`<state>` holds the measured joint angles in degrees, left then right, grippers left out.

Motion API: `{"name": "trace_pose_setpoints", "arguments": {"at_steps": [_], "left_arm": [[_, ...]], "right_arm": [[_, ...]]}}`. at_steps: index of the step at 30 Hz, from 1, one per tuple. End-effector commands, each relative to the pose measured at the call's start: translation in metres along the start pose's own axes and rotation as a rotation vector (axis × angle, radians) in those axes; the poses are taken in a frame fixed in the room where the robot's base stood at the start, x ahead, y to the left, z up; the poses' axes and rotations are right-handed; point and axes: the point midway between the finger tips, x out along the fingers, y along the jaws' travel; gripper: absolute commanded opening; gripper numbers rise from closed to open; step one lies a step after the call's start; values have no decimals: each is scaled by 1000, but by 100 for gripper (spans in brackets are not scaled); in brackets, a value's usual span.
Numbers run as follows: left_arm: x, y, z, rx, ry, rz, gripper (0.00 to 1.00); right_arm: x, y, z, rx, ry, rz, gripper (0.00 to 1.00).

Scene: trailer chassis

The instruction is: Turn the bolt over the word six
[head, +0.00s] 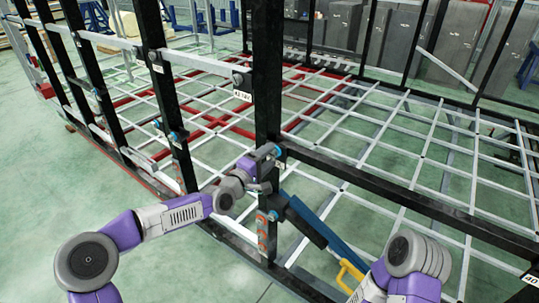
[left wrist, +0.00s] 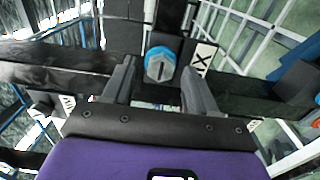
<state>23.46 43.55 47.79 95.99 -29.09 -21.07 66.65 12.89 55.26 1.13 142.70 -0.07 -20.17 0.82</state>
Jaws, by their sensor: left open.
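A blue hex bolt head (left wrist: 160,63) sits on the black frame in the left wrist view. Beside it is a white label (left wrist: 200,57) on which an X shows; the rest of its word is hidden. My left gripper (left wrist: 159,76) is open, with one finger on each side of the bolt head and nothing clamped. In the head view my left gripper (head: 266,160) is at the black upright post (head: 267,80), near its joint with the long black rail (head: 390,192). A blue bolt part (head: 281,152) shows there beside the fingers.
A blue bar (head: 325,238) with a yellow piece (head: 351,272) slants below right of my gripper. White grid bars fill the chassis. Green floor (head: 60,200) is clear at left.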

Motion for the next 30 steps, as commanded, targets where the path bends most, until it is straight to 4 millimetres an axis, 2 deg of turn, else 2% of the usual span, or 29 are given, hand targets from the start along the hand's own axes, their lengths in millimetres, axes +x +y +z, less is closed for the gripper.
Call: {"name": "trace_pose_setpoints", "arguments": {"at_steps": [6, 14, 24, 25, 30], "left_arm": [[14, -1, 1, 1, -1, -2, 57], [14, -1, 0, 1, 0, -2, 56], [14, -1, 0, 1, 0, -2, 4], [14, -1, 0, 1, 0, -2, 1], [14, -1, 0, 12, 0, -1, 1]], "right_arm": [[-2, -1, 0, 0, 0, 0, 67], [-2, -1, 0, 0, 0, 0, 67], [-2, -1, 0, 0, 0, 0, 67], [-2, -1, 0, 0, 0, 0, 67], [0, 0, 0, 0, 0, 0, 67]]}}
